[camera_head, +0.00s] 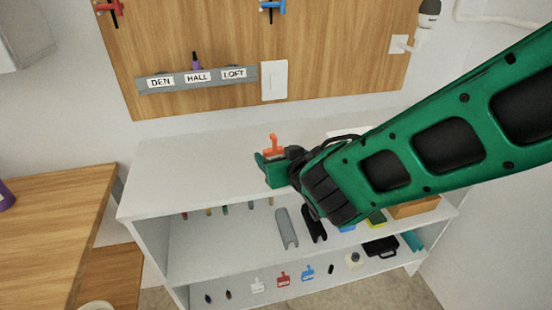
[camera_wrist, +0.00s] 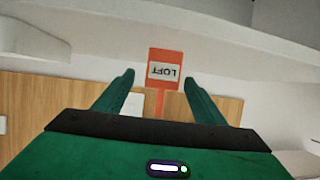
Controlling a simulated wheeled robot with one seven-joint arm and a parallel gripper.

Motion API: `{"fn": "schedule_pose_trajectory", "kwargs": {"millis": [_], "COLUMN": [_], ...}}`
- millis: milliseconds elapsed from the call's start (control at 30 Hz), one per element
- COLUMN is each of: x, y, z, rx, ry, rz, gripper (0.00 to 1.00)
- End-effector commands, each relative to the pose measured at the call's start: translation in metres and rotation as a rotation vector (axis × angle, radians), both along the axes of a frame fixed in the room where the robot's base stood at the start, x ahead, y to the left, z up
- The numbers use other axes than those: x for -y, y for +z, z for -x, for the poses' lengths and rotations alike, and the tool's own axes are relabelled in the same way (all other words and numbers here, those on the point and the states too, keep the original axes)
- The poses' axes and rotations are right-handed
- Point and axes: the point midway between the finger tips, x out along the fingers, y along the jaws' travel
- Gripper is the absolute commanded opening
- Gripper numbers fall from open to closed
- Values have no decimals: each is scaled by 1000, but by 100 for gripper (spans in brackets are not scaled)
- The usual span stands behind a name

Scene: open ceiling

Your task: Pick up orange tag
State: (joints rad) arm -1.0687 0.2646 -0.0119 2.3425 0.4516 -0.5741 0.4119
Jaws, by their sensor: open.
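The orange tag (camera_head: 273,146) shows just above my gripper (camera_head: 268,166) in the head view, over the white shelf unit's top. In the wrist view the orange tag (camera_wrist: 166,69) has a white label reading LOFT, upside down in the picture. Its narrow orange stem runs down between the two green fingers of my gripper (camera_wrist: 159,77). The fingers are open, with a gap on each side of the stem. The stem's lower end is hidden by my gripper, and I cannot tell what the tag rests on.
A wooden wall board carries a grey strip (camera_head: 155,88) labelled DEN, HALL and LOFT, with a purple item in it. A red hook-like item (camera_head: 109,7) and a blue one (camera_head: 271,6) hang above. White, red and blue tags lie on the lower shelf (camera_head: 220,297). The white top (camera_head: 190,160) is clear at left.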

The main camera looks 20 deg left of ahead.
Motion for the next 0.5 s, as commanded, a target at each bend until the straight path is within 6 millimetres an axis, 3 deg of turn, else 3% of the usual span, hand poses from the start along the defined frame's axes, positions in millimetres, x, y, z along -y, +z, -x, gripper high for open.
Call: {"fn": "schedule_pose_trajectory", "kwargs": {"millis": [233, 500], "x": [-17, -21], "y": [-16, -18], "z": [-20, -25], "rx": [0, 0], "ry": [-1, 0], "rz": [2, 0], "gripper": [64, 64]}}
